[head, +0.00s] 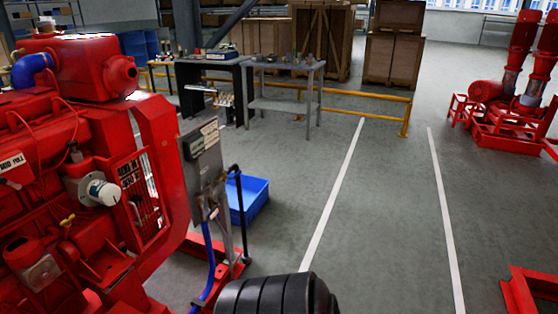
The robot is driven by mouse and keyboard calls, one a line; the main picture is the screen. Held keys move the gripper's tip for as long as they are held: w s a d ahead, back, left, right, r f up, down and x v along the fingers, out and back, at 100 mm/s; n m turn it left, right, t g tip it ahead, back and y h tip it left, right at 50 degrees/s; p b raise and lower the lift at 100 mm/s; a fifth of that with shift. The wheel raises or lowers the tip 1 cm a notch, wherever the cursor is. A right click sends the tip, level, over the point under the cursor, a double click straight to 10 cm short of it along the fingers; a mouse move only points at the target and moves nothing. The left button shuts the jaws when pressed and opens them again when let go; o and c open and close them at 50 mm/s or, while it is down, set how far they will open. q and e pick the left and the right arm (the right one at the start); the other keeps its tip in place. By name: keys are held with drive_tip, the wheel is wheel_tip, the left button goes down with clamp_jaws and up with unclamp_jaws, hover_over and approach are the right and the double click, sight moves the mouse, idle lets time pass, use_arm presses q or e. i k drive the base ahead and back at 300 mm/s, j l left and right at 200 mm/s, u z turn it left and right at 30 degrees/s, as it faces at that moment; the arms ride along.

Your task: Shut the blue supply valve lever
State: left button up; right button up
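I cannot make out a blue valve lever for certain in the head view. Blue parts on the red diesel pumpset (95,130) are a thick elbow hose (31,70) at its upper left and a blue hose (208,262) running down below the grey control box (203,155). Small brass-coloured fittings (67,220) sit on the engine's near side. Neither of my grippers is in view. A black ribbed rounded part at the bottom edge shows no fingers.
A blue bin (250,197) stands on the floor behind a black upright post (238,210). A grey table (285,85), yellow rail (365,112) and wooden crates (393,58) are at the back. Red pumps (510,115) stand at right. The marked floor lane is clear.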

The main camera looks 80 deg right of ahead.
sight(239, 173)
drive_tip(key=z, duration=2.45)
drive_tip(key=i+l+u, duration=0.1)
drive_tip(key=i+l, duration=0.4)
drive_tip(key=l, duration=0.2)
drive_tip(key=i+l+u, duration=0.25)
drive_tip(key=i+l, duration=0.2)
drive_tip(key=l, duration=0.3)
